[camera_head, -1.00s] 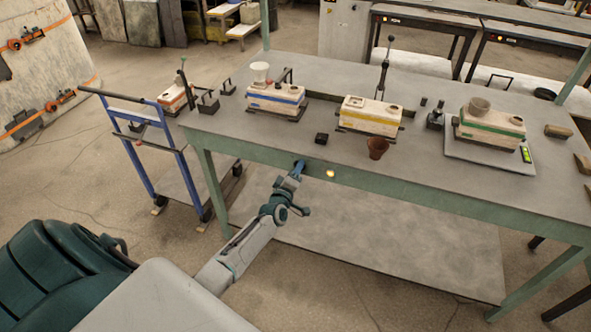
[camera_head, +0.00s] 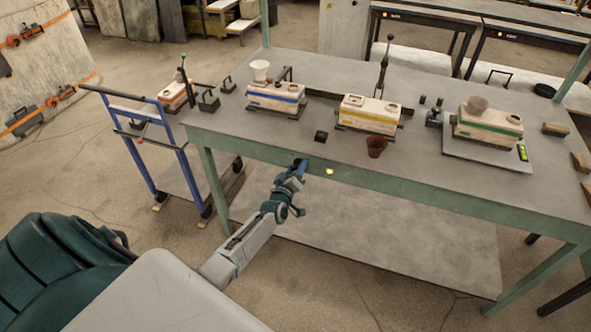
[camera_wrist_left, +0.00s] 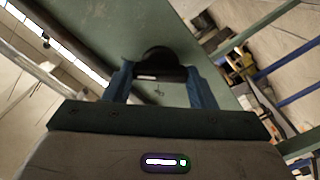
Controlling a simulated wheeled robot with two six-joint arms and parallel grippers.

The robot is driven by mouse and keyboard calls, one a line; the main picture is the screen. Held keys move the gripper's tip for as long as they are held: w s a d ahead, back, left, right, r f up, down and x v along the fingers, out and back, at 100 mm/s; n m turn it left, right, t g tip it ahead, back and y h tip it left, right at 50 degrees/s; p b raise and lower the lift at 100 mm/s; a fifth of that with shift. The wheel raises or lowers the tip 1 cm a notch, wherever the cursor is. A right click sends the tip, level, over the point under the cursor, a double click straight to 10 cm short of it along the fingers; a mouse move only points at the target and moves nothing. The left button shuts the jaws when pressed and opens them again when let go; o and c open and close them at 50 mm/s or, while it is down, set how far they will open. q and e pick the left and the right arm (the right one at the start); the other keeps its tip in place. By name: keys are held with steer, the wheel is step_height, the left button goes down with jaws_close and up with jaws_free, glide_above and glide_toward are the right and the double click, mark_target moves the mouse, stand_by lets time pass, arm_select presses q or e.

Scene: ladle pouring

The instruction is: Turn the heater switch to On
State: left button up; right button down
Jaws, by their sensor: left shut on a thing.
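My left gripper (camera_head: 300,164) is at the front edge of the green-framed table, just left of a small glowing yellow light (camera_head: 329,171). In the left wrist view its two blue fingers (camera_wrist_left: 160,88) are on either side of a dark round knob (camera_wrist_left: 157,62) on the green table rail, and they are shut on it. The knob, which appears to be the heater switch, has a pale mark on its front. In the head view the gripper hides the knob. My right gripper is in neither view.
The grey tabletop (camera_head: 240,130) holds white blocks with blue (camera_head: 275,97), yellow (camera_head: 369,114) and green (camera_head: 486,124) stripes. A brown pot (camera_head: 376,147) stands near the front edge. A blue-framed cart (camera_head: 135,133) is at the left. The lower shelf (camera_head: 370,235) is bare.

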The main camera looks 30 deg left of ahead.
arm_select(q)
steer(key=shift+f, duration=0.1)
steer(key=o, duration=1)
steer(key=shift+s, duration=0.1)
steer(key=p+v, duration=0.1)
steer(key=v, duration=0.9)
steer(key=shift+s, duration=0.35)
